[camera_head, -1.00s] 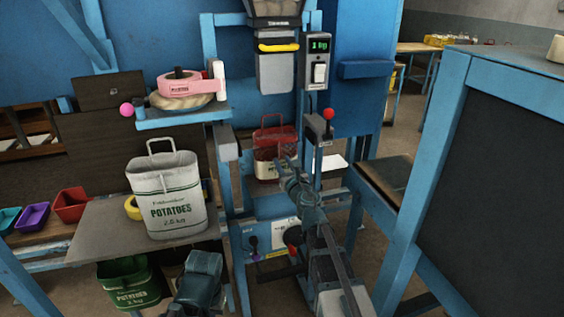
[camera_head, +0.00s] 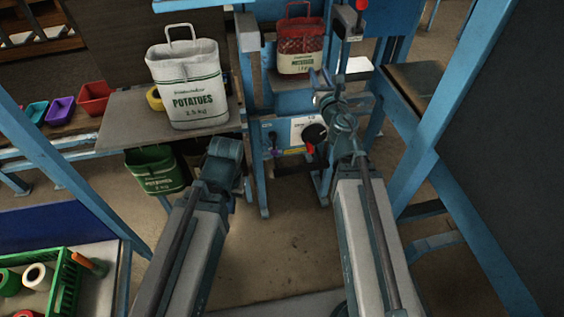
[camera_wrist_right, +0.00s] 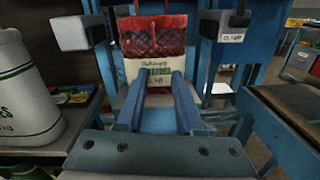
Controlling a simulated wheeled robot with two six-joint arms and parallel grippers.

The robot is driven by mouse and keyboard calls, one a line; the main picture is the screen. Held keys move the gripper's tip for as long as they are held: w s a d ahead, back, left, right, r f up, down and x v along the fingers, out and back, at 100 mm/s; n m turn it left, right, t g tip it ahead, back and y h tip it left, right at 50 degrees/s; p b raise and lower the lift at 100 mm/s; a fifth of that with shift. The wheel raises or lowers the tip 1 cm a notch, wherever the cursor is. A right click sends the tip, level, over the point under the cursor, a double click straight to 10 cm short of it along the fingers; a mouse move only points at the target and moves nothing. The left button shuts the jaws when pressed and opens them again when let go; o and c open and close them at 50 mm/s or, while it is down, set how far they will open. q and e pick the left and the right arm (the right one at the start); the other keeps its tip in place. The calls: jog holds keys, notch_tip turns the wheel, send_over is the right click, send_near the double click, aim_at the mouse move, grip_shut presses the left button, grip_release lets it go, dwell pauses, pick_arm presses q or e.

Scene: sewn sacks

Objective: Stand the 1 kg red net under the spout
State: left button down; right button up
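The red net (camera_head: 300,45) is a red mesh bag with a cream printed band and a red handle. It stands upright on the blue frame, between two grey clamp-like blocks. The spout is out of the head view now. In the right wrist view the red net (camera_wrist_right: 153,45) is straight ahead. My right gripper (camera_head: 318,80) is in front of the net, at its lower right in the head view. Its two fingers (camera_wrist_right: 157,85) are apart with nothing held; contact with the net cannot be told. My left gripper (camera_head: 222,160) is low, below the white sack; its fingers are hidden.
A white potato sack (camera_head: 188,85) stands on the grey side table (camera_head: 125,130), with a green sack (camera_head: 155,170) below. A lever with a red knob (camera_head: 361,5) rises right of the net. Blue posts flank the right arm. A green crate (camera_head: 65,290) is at lower left.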

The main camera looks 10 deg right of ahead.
jog(key=s+a+f+m+g+h, duration=0.2)
jog(key=s+f+m+g+h, duration=0.3)
jog(key=m, duration=0.6)
jog(key=s+a+f+m+g, duration=0.1)
jog(key=f+m+g, duration=0.2)
jog(key=f+m, duration=0.65)
jog(key=s+a+f+m+g+y, duration=0.2)
jog(key=s+a+f+m+g, duration=0.1)
jog(key=s+a+m+g, duration=0.2)
jog(key=s+a+f+m+g+y, duration=0.2)
jog(key=s+a+f+m+g, duration=0.2)
jog(key=s+a, duration=0.5)
jog(key=s+m+g, duration=0.1)
jog(key=s, duration=0.3)
jog(key=shift+s+a+f, duration=0.25)
jog(key=shift+s+a, duration=0.05)
jog(key=shift+a, duration=0.05)
notch_tip(320, 180, up, 10)
jog(key=p, duration=0.9)
jog(key=shift+p, duration=0.4)
